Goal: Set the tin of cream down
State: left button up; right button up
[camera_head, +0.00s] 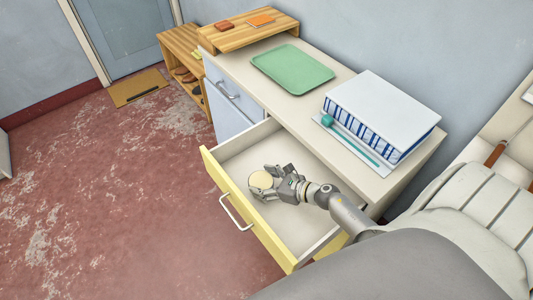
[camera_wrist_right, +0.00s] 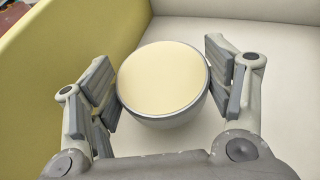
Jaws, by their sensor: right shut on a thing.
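The tin of cream (camera_head: 261,180) is round with a pale yellow lid and a grey rim. It is between the fingers of my right gripper (camera_head: 269,182), inside the open drawer (camera_head: 308,232). In the right wrist view the tin (camera_wrist_right: 163,78) sits between the finger pads of the right gripper (camera_wrist_right: 165,90), which is shut on it. The tin is near the drawer's yellow front. I cannot tell whether its base touches the drawer floor (camera_wrist_right: 270,110). My left gripper is not in view.
The drawer's yellow front (camera_head: 228,203) with its handle and its side walls surround the gripper. The drawer floor looks otherwise bare.

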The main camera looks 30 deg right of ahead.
jog(key=shift+s+d+f, duration=0.1)
jog(key=shift+s+f, duration=0.15)
jog(key=shift+f, duration=0.05)
jog(key=shift+s+f, duration=0.2)
jog(key=shift+f, duration=1.5)
jog(key=shift+f+b, duration=0.2)
jog(key=shift+b, duration=0.1)
jog(key=o, duration=1.1)
jog(key=shift+o, duration=0.2)
